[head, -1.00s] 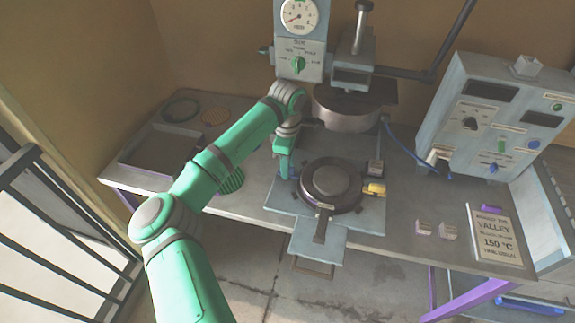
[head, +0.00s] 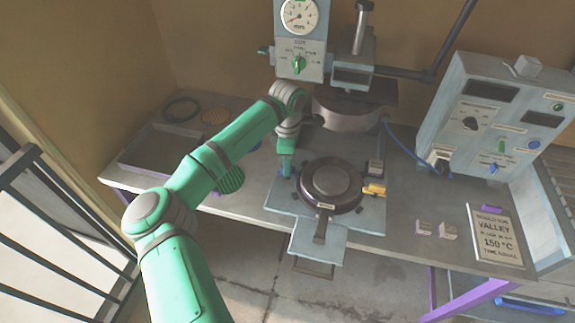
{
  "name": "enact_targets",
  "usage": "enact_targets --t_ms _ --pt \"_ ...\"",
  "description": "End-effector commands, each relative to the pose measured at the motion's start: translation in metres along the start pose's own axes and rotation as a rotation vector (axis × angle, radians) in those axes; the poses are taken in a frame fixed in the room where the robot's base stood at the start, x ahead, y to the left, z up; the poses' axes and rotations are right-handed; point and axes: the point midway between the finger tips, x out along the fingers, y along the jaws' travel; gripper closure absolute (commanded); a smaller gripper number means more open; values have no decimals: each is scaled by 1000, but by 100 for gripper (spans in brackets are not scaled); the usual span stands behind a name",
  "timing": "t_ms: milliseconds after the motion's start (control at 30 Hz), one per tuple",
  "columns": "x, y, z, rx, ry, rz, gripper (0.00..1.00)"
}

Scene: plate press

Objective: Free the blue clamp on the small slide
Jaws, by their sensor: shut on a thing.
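The small slide (head: 285,205) is a pale grey-blue plate on the table under the press. A round dark mould (head: 331,183) with a handle toward the front sits on it. My gripper (head: 286,171) points down at the slide's left edge, left of the mould. It is shut on the blue clamp (head: 281,173), of which only small blue bits show around the fingers. The clamp's exact pose is hidden by the gripper. A yellow clamp (head: 374,190) sits at the right of the mould.
The press head (head: 345,108) hangs behind and above the mould.

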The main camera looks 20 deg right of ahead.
Motion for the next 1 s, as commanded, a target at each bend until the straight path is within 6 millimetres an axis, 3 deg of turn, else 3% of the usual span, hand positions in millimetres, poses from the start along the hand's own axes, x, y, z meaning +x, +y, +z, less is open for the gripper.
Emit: enact_targets --t_ms 1000 --pt "0 0 -1 -955 3 0 100"
